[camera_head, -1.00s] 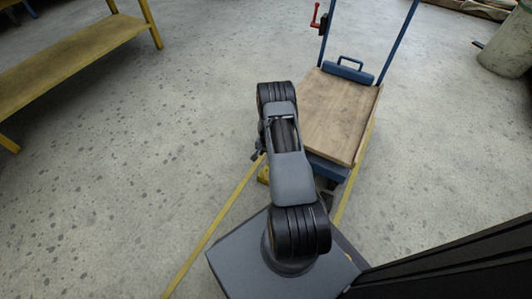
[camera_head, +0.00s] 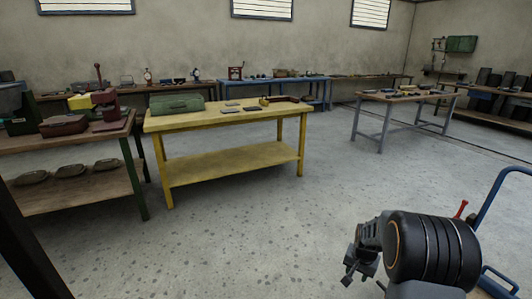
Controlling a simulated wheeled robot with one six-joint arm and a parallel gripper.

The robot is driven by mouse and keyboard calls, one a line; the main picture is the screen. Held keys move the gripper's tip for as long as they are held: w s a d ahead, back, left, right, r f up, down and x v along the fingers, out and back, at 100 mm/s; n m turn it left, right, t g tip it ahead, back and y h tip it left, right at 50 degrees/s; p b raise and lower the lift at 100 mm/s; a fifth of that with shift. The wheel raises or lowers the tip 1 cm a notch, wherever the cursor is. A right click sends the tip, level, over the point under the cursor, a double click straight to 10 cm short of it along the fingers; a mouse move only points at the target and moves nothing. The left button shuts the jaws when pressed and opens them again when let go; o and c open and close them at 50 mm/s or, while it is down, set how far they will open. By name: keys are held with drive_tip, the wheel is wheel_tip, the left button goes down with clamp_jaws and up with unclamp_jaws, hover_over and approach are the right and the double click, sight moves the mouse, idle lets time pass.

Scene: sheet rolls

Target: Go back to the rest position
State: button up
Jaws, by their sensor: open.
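My arm shows at the lower right of the head view. My gripper (camera_head: 352,272) is the small dark part at the left end of the arm, above the grey floor. It is open, and I see nothing held in it. It is apart from the yellow table (camera_head: 235,122), which stands farther back on the left. The large black arm joint hides part of what lies behind it.
A blue trolley handle (camera_head: 483,215) rises at the right edge, close to my arm. A brown bench (camera_head: 60,143) with tools stands at the left. A grey-legged table (camera_head: 400,100) stands at the back right. The middle floor (camera_head: 290,225) is clear.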

drive_tip(key=s+a+r+n+t+p, duration=0.1)
drive_tip(key=s+a+r+p, duration=0.25)
drive_tip(key=r, duration=0.75)
drive_tip(key=s+a+r+n+p, duration=0.25)
drive_tip(key=r+p, duration=0.25)
drive_tip(key=r, duration=0.6)
drive_tip(key=s+a+r+n+t+p, duration=0.1)
drive_tip(key=s+a+r+n+p, duration=0.2)
drive_tip(key=s+a+r+p, duration=0.4)
drive_tip(key=s+r+p, duration=0.3)
drive_tip(key=s+r, duration=0.3)
drive_tip(key=r, duration=0.3)
drive_tip(key=shift+s+a+r, duration=0.15)
drive_tip(key=shift+a+r, duration=0.05)
drive_tip(key=shift+r, duration=0.05)
drive_tip(key=shift+n, duration=0.25)
